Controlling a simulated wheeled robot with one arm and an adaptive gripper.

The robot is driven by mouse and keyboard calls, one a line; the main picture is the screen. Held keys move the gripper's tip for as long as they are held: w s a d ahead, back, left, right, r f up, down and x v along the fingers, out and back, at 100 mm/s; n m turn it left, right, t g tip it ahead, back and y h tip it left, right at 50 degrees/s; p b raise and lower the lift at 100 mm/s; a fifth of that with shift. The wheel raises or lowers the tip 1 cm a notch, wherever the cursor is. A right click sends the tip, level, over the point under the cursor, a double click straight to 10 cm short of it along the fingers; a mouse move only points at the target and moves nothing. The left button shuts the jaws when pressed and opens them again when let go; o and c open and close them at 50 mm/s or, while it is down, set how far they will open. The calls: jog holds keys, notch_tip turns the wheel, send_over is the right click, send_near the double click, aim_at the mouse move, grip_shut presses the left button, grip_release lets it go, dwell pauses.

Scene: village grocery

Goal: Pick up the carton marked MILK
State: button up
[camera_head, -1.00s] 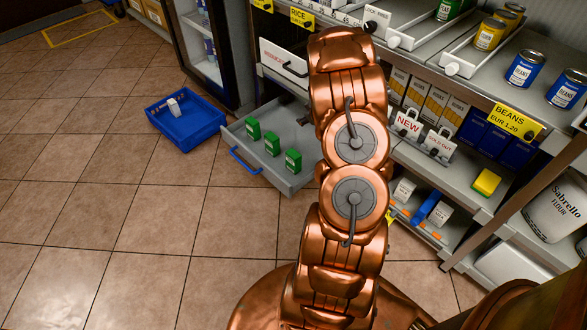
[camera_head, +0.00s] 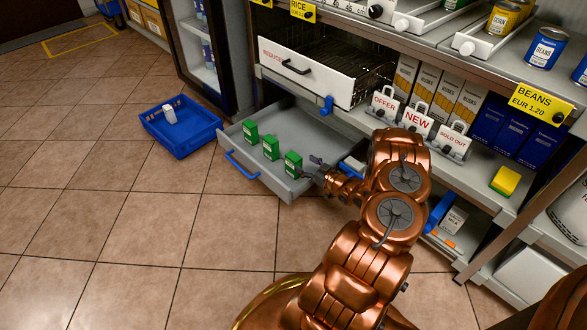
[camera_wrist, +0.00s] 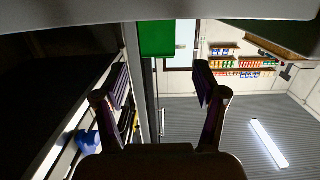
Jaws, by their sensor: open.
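Several green cartons stand in a row in an open grey drawer (camera_head: 310,130): a far one (camera_head: 251,132), a middle one (camera_head: 270,147) and a near one (camera_head: 293,164). Their labels are too small to read. A white carton (camera_head: 453,219) with small dark print stands on the low shelf at right; I cannot read it surely. My gripper (camera_head: 313,170) is low at the drawer, just right of the near green carton. In the wrist view my gripper (camera_wrist: 158,92) is open with nothing between its fingers; a green surface (camera_wrist: 157,38) shows beyond them.
A blue crate (camera_head: 181,133) with a white item (camera_head: 169,113) sits on the floor at left. The white REDUCED drawer (camera_head: 305,72) overhangs the open drawer's back. Signs (camera_head: 417,120) stand on the shelf beside my arm. The tiled floor in front is clear.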

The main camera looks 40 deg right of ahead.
aim_at(298, 159)
jog(key=shift+w+d+f+b, duration=0.15)
jog(key=shift+w+b, duration=0.25)
jog(key=shift+w, duration=0.8)
jog(key=shift+w+f+b, duration=0.2)
jog(key=shift+w+b, duration=0.2)
jog(key=shift+w, duration=0.85)
jog(key=shift+w+d+f+b, duration=0.15)
jog(key=shift+w+b, duration=0.25)
jog(key=shift+w, duration=0.8)
jog(key=shift+a, duration=0.1)
grip_shut()
